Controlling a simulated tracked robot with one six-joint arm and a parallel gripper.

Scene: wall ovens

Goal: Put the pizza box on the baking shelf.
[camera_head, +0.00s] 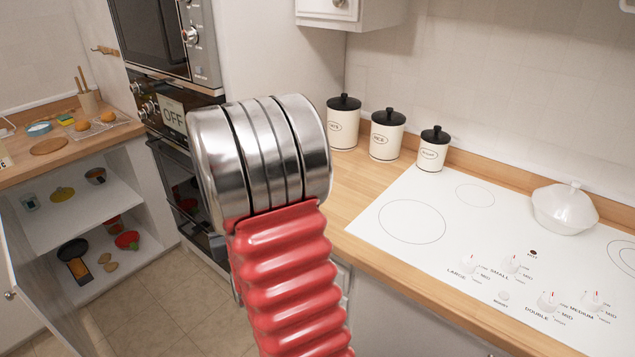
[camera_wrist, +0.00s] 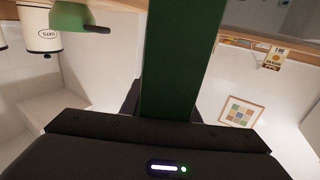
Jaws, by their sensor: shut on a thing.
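My gripper (camera_wrist: 165,112) shows in the wrist view, shut on a dark green slab, which I take for the pizza box (camera_wrist: 180,55). Only a long narrow face of it shows, running from the jaws to the top edge of the picture. Neither gripper nor box shows in the head view, where my red ribbed arm fills the middle. The lower wall oven (camera_head: 172,172) stands behind my arm at left, partly hidden. I cannot make out a baking shelf in it.
An upper oven (camera_head: 150,40) stands above. At left, an open cupboard (camera_head: 80,215) holds food and dishes. Canisters (camera_head: 388,135) and a white lidded dish (camera_head: 566,207) stand on the right counter. A green pot (camera_wrist: 78,18) shows near the slab in the wrist view.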

